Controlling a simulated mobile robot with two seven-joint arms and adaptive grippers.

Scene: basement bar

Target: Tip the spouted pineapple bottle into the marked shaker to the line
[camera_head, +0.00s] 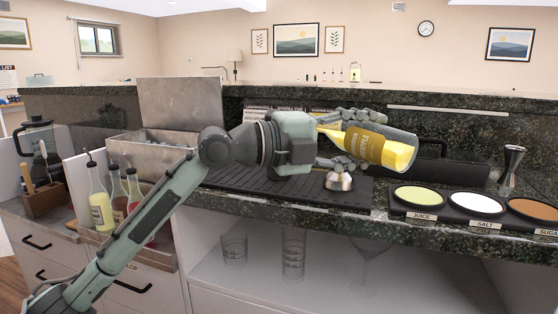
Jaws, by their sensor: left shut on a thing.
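The pineapple bottle (398,153), with yellow liquid and a yellow label, is held nearly horizontal above the bar counter. Its wide end points right and its narrower end lies at the left, close to my gripper. My left gripper (348,140) is shut on the bottle, with one finger above and one below it. A small rounded metal piece (340,182) stands on the black bar mat (270,187) beneath the gripper; I cannot tell if it is part of the shaker. No marked line or pouring stream is visible. My right gripper is out of view.
A metal jigger (510,170) and rimming dishes for juice (419,196), salt (477,204) and sugar stand at right. A steel ice bin (150,150) with raised lid and several spouted bottles (101,200) are at left. Glasses (293,252) stand on the shelf below.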

